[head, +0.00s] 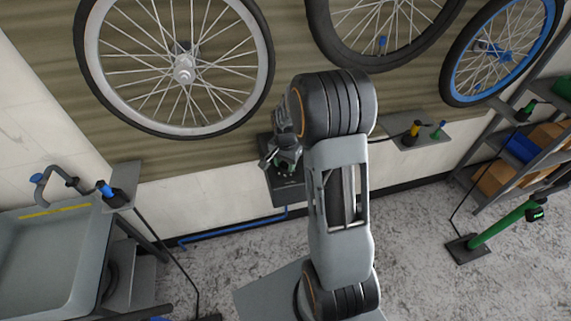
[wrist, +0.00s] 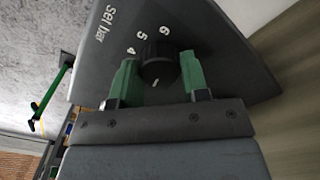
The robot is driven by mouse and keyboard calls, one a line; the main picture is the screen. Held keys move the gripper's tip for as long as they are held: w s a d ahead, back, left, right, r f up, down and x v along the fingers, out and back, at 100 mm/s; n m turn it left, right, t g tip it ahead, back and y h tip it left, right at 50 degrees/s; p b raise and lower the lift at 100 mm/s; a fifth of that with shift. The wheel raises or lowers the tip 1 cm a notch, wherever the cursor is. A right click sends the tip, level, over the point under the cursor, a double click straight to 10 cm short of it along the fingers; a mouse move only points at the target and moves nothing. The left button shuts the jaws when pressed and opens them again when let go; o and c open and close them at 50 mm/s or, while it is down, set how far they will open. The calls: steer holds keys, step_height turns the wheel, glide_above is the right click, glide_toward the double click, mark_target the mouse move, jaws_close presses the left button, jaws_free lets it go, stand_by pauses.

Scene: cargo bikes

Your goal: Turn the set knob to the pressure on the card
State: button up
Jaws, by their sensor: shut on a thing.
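The set knob (wrist: 158,62) is a round black knob on a dark panel (wrist: 225,55) lettered "Set bar". The figures 4, 5 and 6 run in an arc beside it, and a short white mark shows on the knob's gripper-facing side. My gripper (wrist: 158,74) has one green finger on each side of the knob and is shut on it. In the head view my gripper (head: 286,158) is at the dark wall unit (head: 289,193), where my arm hides much of it and the knob cannot be made out. I cannot make out the pressure card in either view.
Bicycle wheels (head: 183,75) hang on the wall above. A grey basin (head: 45,260) stands at the left, a small shelf (head: 425,133) is right of my arm, and a green floor pump (head: 497,228) stands near the shelving. Speckled floor between is mostly clear.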

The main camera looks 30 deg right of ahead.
mark_target(285, 164)
steer(key=m, duration=0.4)
steer(key=shift+m+b, duration=0.3)
steer(key=shift+b, duration=0.1)
steer(key=shift+w+m, duration=0.1)
steer(key=shift+m, duration=1.8)
steer(key=o, duration=0.9)
steer(key=shift+r, duration=0.1)
step_height(285, 164, up, 14)
steer(key=shift+f+b, duration=0.15)
steer(key=shift+b, duration=0.2)
